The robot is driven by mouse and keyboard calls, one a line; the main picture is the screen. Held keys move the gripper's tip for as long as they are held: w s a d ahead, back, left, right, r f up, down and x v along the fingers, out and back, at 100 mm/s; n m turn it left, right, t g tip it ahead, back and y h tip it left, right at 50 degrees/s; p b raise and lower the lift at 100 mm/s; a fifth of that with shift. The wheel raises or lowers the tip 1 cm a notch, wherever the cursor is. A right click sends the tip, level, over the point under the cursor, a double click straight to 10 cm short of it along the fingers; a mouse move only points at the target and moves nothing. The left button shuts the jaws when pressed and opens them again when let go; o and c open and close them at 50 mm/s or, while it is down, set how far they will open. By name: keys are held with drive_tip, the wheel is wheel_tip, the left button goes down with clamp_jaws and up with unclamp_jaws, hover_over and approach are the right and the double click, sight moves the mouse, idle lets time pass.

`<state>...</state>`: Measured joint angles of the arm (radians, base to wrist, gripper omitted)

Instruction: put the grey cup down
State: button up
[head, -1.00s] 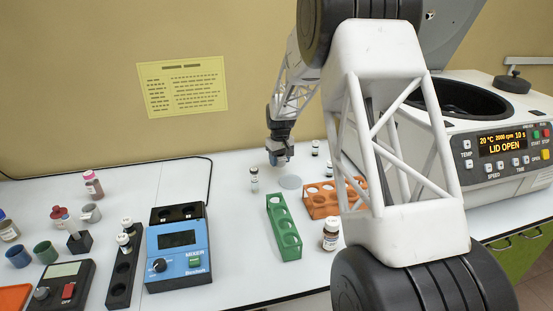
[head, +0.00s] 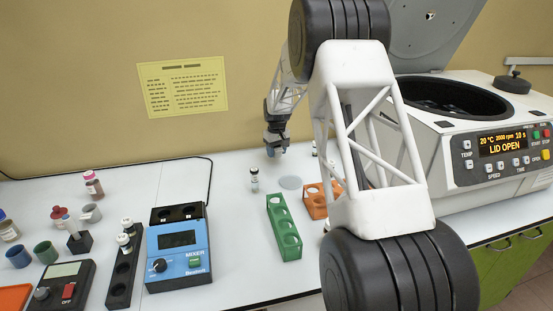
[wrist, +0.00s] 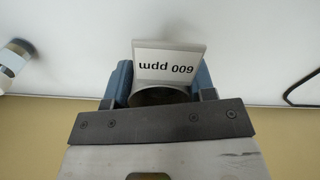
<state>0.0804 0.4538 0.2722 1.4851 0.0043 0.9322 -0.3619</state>
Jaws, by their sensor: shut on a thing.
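My gripper (head: 275,150) is over the back of the white table, near the wall. In the wrist view its two blue fingers (wrist: 162,85) are shut on the grey cup (wrist: 160,96), of which only part of the round rim and inside shows. In the head view the held cup is too small and too hidden by the fingers to make out. A flat grey disc (head: 290,183) lies on the table just in front of and right of the gripper.
A small vial (head: 254,179) stands left of the disc. A green rack (head: 283,228) and an orange rack (head: 316,207) are in front. The open centrifuge (head: 470,135) is right.

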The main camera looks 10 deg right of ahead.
sight(277, 157)
drive_tip(key=shift+f, duration=1.75)
drive_tip(key=shift+f, duration=0.2)
drive_tip(key=o, duration=0.9)
drive_tip(key=shift+r, duration=0.2)
wheel_tip(277, 157, up, 12)
